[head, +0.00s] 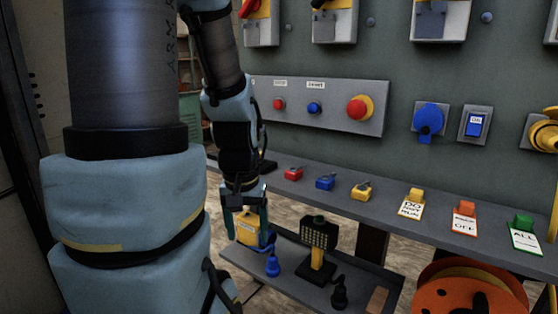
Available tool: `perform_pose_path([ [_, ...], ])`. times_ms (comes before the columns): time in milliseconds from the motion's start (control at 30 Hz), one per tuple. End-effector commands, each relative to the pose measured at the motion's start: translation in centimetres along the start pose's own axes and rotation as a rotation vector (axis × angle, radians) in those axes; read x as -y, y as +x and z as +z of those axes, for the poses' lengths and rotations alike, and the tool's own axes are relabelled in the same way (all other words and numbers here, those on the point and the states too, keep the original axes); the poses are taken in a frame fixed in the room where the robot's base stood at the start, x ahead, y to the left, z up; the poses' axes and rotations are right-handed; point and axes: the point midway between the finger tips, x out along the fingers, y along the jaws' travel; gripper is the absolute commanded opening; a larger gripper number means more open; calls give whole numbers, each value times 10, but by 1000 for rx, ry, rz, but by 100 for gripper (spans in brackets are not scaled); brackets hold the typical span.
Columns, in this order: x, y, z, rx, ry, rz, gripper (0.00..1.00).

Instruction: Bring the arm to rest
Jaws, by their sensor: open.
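My arm comes down from the top left of the head view, its large blue and black links filling the left side. My gripper (244,212) points down in front of the shelf, with its two fingers apart. A yellow object (247,231) shows between and behind the fingers, on the lower shelf. I cannot tell whether the fingers touch it, though no grip on it shows.
Red (293,173), blue (325,181) and yellow padlocks (361,190) and several tags lie on the narrow shelf (387,205). The lower shelf (290,268) bears a lamp (318,245). A button panel (330,106) is on the wall. An orange reel (470,288) stands lower right.

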Motion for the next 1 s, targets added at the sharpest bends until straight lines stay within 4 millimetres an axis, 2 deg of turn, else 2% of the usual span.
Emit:
perform_pose_path([
  [33, 0, -11, -2, 0, 0, 0, 73],
  [267, 0, -40, -6, -1, 0, 0, 73],
  [467, 0, -75, -11, -1, 0, 0, 73],
  [800, 0, -174, -24, -1, 0, 0, 73],
  [1000, -1, -205, -29, -1, 0, 0, 73],
])
